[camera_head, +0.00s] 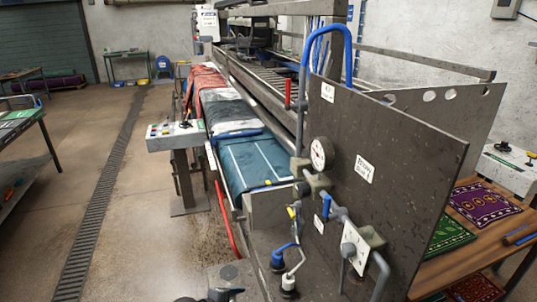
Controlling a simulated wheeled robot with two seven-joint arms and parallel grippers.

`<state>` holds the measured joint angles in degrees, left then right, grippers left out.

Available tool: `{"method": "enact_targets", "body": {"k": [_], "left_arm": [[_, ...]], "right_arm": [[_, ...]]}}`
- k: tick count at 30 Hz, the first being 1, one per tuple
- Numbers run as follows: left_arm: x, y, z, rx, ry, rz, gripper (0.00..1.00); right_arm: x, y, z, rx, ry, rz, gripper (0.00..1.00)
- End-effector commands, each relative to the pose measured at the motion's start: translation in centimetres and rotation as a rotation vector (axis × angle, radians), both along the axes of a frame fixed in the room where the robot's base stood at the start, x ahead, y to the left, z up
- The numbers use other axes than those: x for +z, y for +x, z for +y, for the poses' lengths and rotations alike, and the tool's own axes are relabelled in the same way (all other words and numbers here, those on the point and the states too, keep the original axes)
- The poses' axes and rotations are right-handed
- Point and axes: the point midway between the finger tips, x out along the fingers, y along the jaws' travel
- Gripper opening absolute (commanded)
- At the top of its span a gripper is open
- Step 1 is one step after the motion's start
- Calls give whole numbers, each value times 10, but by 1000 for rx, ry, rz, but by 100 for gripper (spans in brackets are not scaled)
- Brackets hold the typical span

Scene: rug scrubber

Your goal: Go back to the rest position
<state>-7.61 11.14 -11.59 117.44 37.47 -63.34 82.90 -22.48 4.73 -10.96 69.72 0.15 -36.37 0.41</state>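No gripper of mine can be made out in the head view. A grey and dark shape shows at the bottom edge, and I cannot tell what it is. The large rug scrubber machine (390,160) fills the middle and right of the view. Its dark side panel carries a round gauge (321,153), a blue hose loop (329,40) and several pipes and valves. Teal and red rugs (250,150) lie along its feed side.
A control box (175,136) on a post stands left of the machine. A wooden table (465,258) with patterned rugs is at the right. A workbench (30,125) is at the left edge. The floor (125,195) between, with a long drain grate (100,190), is clear.

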Motion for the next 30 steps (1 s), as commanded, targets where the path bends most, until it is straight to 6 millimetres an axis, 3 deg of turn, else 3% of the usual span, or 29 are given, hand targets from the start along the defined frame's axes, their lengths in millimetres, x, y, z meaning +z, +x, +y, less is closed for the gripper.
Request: {"method": "enact_targets", "body": {"k": [1, 7, 15, 21, 30], "left_arm": [[-4, -19, 4, -50, 78, -31, 74], [-16, -86, 26, -301, 420, -151, 74], [-14, -172, 66, -664, 815, -228, 74], [-8, -209, 86, -845, 967, -234, 74], [1, -245, 105, -1024, 1091, -224, 74]], "right_arm": [[0, -1, 0, 0, 0, 1, 36], [0, -1, -4, 2, -5, 1, 36], [0, 3, -16, 6, -16, -2, 36], [0, 3, -12, 4, -13, -3, 36], [0, 3, -3, 1, -3, -3, 36]]}}
